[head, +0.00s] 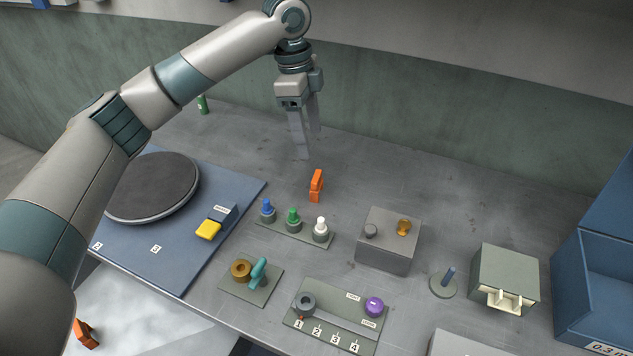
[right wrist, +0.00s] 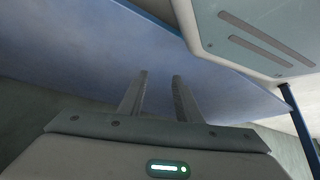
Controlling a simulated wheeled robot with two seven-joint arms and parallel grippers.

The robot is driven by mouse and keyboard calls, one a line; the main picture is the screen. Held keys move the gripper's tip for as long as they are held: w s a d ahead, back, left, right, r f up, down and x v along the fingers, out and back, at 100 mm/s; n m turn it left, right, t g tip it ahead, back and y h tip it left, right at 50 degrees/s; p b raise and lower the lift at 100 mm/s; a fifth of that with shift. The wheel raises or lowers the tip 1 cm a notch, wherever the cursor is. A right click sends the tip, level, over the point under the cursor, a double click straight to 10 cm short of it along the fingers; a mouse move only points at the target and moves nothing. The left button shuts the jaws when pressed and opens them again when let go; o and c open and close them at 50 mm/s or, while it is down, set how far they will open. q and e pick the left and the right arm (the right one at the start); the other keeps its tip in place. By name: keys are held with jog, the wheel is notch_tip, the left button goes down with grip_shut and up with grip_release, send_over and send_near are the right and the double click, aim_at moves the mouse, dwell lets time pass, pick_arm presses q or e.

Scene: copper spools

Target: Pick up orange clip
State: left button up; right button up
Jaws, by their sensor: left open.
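An orange clip (head: 316,186) stands on the grey table, behind the row of blue, green and white knobs. Another orange piece (head: 85,334) lies low at the bottom left, below the table's edge. My left gripper (head: 307,150) points down above and behind the standing clip, open and empty, apart from it. My right gripper (right wrist: 159,85) shows only in the right wrist view; its two fingers are apart with nothing between them.
A blue board (head: 170,262) with a dark round disc (head: 152,187) lies at left. A grey block (head: 388,250), a pale green box (head: 505,275) and a blue bin (head: 592,280) stand to the right. A small green object (head: 203,104) is at the back.

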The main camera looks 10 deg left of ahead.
aim_at(315, 176)
pick_arm(q)
jog(key=f, duration=0.2)
jog(key=d+f+p, duration=0.1)
jog(key=f, duration=0.5)
jog(key=shift+d+f, duration=0.1)
jog(key=shift+d, duration=0.05)
jog(key=shift+f+p, duration=0.3)
pick_arm(e)
jog(key=s+d+f+g, duration=0.2)
jog(key=s+d, duration=0.1)
jog(key=s, duration=0.3)
jog(key=shift+f+h, duration=0.25)
jog(key=shift+h, duration=0.05)
jog(key=shift+w+r, duration=0.15)
pick_arm(q)
jog(key=shift+f, duration=0.15)
